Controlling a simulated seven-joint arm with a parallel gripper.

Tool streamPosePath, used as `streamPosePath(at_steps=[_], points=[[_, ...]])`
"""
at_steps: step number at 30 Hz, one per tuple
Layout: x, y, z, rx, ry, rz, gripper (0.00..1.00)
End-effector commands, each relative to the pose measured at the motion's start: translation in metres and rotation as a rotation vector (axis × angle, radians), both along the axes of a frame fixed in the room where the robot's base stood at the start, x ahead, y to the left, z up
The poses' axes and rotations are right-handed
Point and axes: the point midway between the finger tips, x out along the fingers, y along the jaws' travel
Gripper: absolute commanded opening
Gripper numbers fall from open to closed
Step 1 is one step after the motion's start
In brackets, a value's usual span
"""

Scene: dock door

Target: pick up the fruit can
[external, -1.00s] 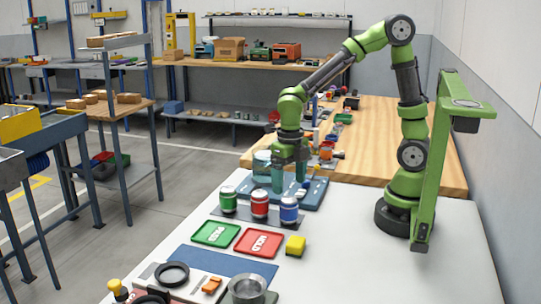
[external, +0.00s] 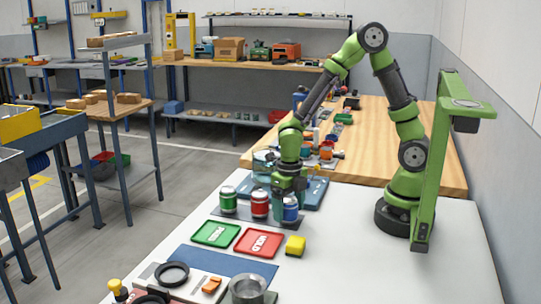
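Three small cans with pale lids stand in a row on a dark mat: a green can (external: 228,200), a red can (external: 260,204) and a blue can (external: 290,209). Their labels are too small to read, so I cannot tell by print which one is the fruit can. My gripper (external: 289,206) points down at the blue can, with its teal fingers apart on either side of it. The fingers and palm hide the blue can's top and sides. Contact with the can is not clear.
A blue-grey board (external: 316,192) is behind the cans.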

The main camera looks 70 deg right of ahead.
Motion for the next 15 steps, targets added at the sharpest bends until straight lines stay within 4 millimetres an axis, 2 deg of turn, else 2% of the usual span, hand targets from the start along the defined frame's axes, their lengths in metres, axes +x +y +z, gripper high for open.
streamPosePath(at_steps=[1, 11, 15], points=[[0.0001, 0.0000, 0.0002, 0.000, 0.000, 0.000, 0.71], [0.0002, 0.0000, 0.0005, 0.000, 0.000, 0.000, 0.20], [0.0005, 0.0001, 0.0007, 0.000, -0.001, 0.000, 0.19]])
